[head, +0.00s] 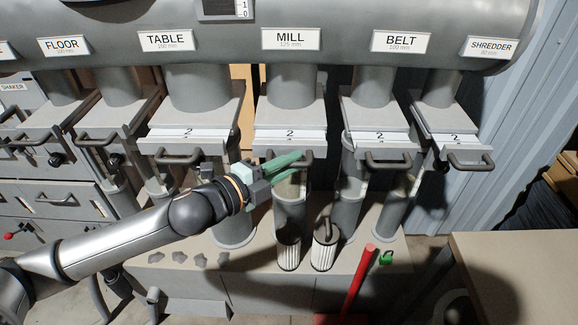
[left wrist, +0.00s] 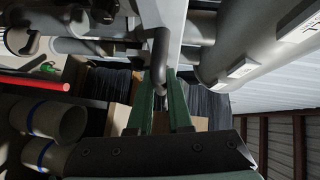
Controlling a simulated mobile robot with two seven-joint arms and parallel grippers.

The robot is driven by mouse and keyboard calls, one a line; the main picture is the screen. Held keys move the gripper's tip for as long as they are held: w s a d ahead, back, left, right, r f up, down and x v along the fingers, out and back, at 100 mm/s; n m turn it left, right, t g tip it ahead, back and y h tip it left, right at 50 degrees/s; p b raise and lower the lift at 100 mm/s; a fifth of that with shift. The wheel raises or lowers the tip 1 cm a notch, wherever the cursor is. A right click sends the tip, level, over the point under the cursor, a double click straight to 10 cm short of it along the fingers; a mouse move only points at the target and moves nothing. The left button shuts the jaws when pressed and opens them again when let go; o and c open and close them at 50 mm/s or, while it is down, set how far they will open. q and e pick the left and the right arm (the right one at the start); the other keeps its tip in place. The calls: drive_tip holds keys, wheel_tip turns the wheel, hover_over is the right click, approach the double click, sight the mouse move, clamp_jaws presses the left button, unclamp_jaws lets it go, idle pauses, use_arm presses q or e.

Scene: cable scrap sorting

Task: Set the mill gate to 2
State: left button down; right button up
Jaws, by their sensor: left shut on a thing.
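The mill gate (head: 290,117) sits below the white MILL 125 mm sign (head: 291,39). A figure 2 shows on the white strip along its front edge. Its dark bar handle (head: 262,153) hangs at the front. My left gripper (head: 300,159), with green fingers, reaches in from the left and is shut on this handle, partly covering it. In the left wrist view the handle (left wrist: 160,45) runs down between the two green fingertips (left wrist: 163,78). My right gripper is in neither view.
The table gate (head: 188,132) stands left of the mill gate, and the belt gate (head: 380,136) and shredder gate (head: 455,138) stand right. All three also show 2. A filter cartridge (head: 325,249) and red bar (head: 358,280) are below. A bench (head: 520,255) is at right.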

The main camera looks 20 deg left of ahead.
use_arm(q)
drive_tip(key=c, duration=0.8)
unclamp_jaws()
drive_tip(key=shift+c, duration=0.2)
drive_tip(key=shift+s+a, duration=0.1)
drive_tip(key=b+v, duration=0.1)
drive_tip(key=v, duration=1.1)
drive_tip(key=shift+s, duration=0.15)
